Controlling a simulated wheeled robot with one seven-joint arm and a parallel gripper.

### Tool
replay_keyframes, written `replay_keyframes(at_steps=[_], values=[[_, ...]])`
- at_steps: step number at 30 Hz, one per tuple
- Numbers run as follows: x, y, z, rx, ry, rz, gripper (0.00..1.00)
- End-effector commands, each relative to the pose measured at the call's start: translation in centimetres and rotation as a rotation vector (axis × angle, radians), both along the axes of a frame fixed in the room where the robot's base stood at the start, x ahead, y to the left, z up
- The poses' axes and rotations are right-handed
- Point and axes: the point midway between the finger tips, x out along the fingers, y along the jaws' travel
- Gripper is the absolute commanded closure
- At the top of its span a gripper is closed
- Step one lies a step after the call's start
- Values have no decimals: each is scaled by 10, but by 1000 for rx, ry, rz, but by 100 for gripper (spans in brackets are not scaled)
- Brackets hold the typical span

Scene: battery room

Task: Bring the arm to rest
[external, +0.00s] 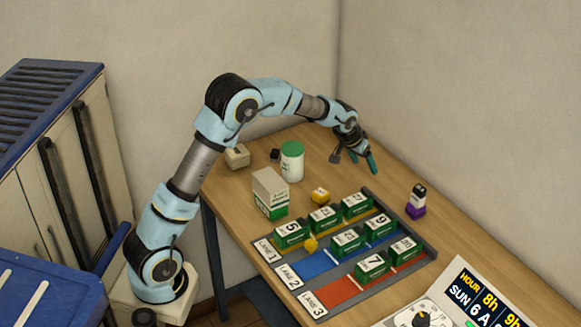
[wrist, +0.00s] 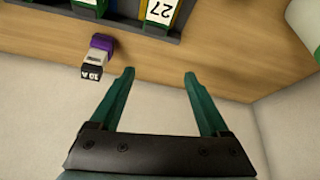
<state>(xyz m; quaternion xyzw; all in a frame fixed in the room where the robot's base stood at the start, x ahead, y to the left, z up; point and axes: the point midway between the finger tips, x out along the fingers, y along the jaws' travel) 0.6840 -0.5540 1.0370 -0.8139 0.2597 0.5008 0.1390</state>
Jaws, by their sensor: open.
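My gripper (external: 357,162) hangs above the far part of the wooden table at the end of my bent arm. In the wrist view my gripper (wrist: 158,78) shows two green fingers spread apart with nothing between them. The gap between the fingers looks onto the bare table edge and the wall. In the external view the gripper stands apart from the things on the table. Whether a fingertip touches the table top cannot be told.
A lane tray (external: 426,245) with several green numbered blocks lies on the table (external: 455,237). A purple-based battery (external: 417,202) stands right of it; it also shows in the wrist view (wrist: 97,56). A green-white jar (external: 292,162) and white-green box (external: 270,193) stand left of the gripper.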

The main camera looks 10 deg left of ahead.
Motion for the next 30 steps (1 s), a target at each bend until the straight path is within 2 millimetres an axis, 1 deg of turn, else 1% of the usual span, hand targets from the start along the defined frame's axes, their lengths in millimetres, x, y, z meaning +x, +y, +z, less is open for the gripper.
replay_keyframes(at_steps=[1, 2, 3, 4, 5, 6, 8, 9, 12, 15, 21, 24, 30], values=[[1, 42, 3, 6, 24, 55, 20], [0, 64, 1, 10, 39, 83, 20], [-3, 93, 0, 15, 59, 123, 20], [-7, 115, -1, 18, 74, 152, 20], [-12, 136, -2, 20, 88, 183, 20], [-20, 164, -4, 23, 108, 223, 20], [-36, 204, -7, 28, 139, 279, 20], [-47, 226, -9, 30, 157, 315, 20], [-76, 274, -15, 36, 196, 391, 20], [-104, 306, -21, 46, 225, 440, 20], [-148, 348, -31, 63, 266, 506, 20], [-170, 363, -38, 77, 283, 523, 20], [-214, 385, -59, 130, 306, 500, 20]])
